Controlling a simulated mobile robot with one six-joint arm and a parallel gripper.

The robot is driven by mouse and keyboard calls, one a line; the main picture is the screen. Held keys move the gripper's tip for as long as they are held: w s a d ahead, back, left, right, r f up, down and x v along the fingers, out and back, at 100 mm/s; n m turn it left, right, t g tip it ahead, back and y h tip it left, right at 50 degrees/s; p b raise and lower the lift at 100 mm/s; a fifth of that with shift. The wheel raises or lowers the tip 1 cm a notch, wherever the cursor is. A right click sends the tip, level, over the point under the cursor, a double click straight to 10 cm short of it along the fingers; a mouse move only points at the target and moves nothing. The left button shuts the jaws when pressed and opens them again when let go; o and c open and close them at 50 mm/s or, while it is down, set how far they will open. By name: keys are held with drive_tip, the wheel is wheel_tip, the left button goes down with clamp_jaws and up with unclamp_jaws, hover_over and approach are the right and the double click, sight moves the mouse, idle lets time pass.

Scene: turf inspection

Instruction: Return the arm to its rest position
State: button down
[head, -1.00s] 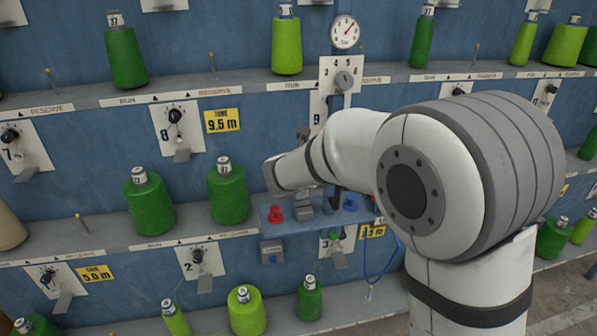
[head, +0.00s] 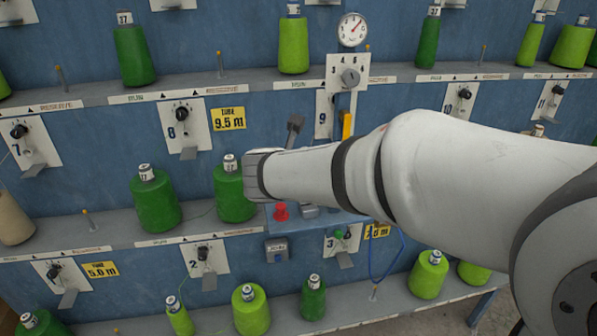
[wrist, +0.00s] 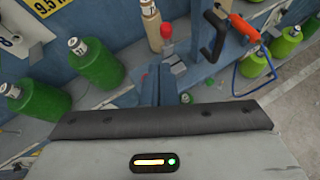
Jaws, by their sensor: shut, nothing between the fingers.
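My white arm reaches in from the right in the head view, its rounded end (head: 262,176) in front of a green cone at the rack's middle shelf. In the wrist view my gripper (wrist: 158,84) points away from the camera; its dark fingers are together with nothing between them. In the head view the fingers are not clear, as the wrist covers that area. The gripper is beyond the dark padded edge (wrist: 160,120) of my own wrist, over the small shelf with a red knob (wrist: 167,30).
The blue rack holds green yarn cones (head: 155,200) on several shelves. Numbered dial plates (head: 184,125), a round gauge (head: 352,29) and a red knob (head: 281,211) are close to my arm. An orange-handled tool (wrist: 244,27) shows in the wrist view. Grey floor is bare at lower right.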

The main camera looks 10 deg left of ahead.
drive_tip(key=shift+s, duration=0.1)
drive_tip(key=s+d+f+m+g+h, duration=0.1)
drive_tip(key=s+d+m+g+h, duration=0.15)
drive_tip(key=d+m, duration=0.65)
drive_tip(key=s+d+f+m+g+h, duration=0.15)
drive_tip(key=s+d+m, duration=0.25)
drive_tip(key=d+m, duration=0.5)
drive_tip(key=s+d+f+m+g+y, duration=0.2)
drive_tip(key=s+d+m, duration=0.2)
drive_tip(key=s+m, duration=0.3)
drive_tip(key=s+d+f+m+g+y, duration=0.1)
drive_tip(key=s+d+f+m+g, duration=0.1)
drive_tip(key=s+d+m, duration=0.3)
drive_tip(key=s+f+m, duration=0.1)
drive_tip(key=s+m, duration=0.1)
drive_tip(key=m, duration=0.2)
drive_tip(key=shift+s+d+f+m+y, duration=0.2)
drive_tip(key=shift+s+m+y, duration=0.1)
drive_tip(key=shift+y, duration=0.1)
